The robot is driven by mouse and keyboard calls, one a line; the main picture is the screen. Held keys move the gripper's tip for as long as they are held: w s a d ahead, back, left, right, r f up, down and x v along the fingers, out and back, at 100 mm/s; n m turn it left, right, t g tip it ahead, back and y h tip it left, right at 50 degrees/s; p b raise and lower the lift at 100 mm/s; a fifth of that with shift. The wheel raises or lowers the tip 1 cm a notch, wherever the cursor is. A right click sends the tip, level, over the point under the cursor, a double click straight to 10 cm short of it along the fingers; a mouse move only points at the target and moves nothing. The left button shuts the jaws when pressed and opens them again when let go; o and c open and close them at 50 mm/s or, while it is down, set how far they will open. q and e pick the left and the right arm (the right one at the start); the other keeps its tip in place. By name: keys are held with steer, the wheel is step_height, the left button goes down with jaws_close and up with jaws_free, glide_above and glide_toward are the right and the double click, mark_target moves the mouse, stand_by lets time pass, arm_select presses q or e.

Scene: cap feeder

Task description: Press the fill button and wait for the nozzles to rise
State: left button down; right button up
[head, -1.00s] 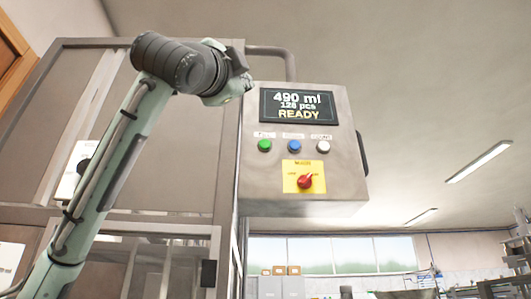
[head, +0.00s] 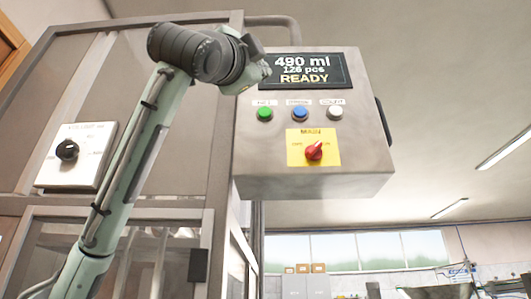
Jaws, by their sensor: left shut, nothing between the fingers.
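A grey control box (head: 365,170) carries a display (head: 305,72) reading 490 ml, about 126 pcs, READY. Below the display sit a green button (head: 265,114), a blue button (head: 299,113) and a white button (head: 335,112). Their small labels are blurred, so I cannot tell for sure which one is the fill button. My left gripper (head: 264,70) is shut and empty. It overlaps the display's left edge, above the green button in the picture. I cannot tell its gap from the box. My right gripper is out of view. I cannot make out the nozzles.
A red rotary switch (head: 314,151) on a yellow MAIN plate sits below the buttons. A black dial (head: 67,150) on a white plate is on the cabinet (head: 170,188) at left. A pipe (head: 275,21) runs above the box. The room right of the box is open.

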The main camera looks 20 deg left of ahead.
mark_target(265, 113)
arm_select(q)
steer(key=shift+w+a+p, duration=0.35)
steer(key=shift+w+a, duration=0.05)
steer(key=shift+w, duration=1.05)
steer(key=shift+w+a+p, duration=0.35)
steer(key=shift+w+a, duration=0.05)
steer(key=shift+w, duration=1)
steer(key=shift+w+a+p, duration=0.35)
steer(key=shift+w+a, duration=0.05)
steer(key=shift+w, duration=1.05)
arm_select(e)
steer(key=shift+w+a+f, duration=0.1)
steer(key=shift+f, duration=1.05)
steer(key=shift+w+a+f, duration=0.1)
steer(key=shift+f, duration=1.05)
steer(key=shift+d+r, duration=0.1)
arm_select(q)
steer(key=shift+w+a, duration=0.15)
steer(key=shift+w, duration=0.2)
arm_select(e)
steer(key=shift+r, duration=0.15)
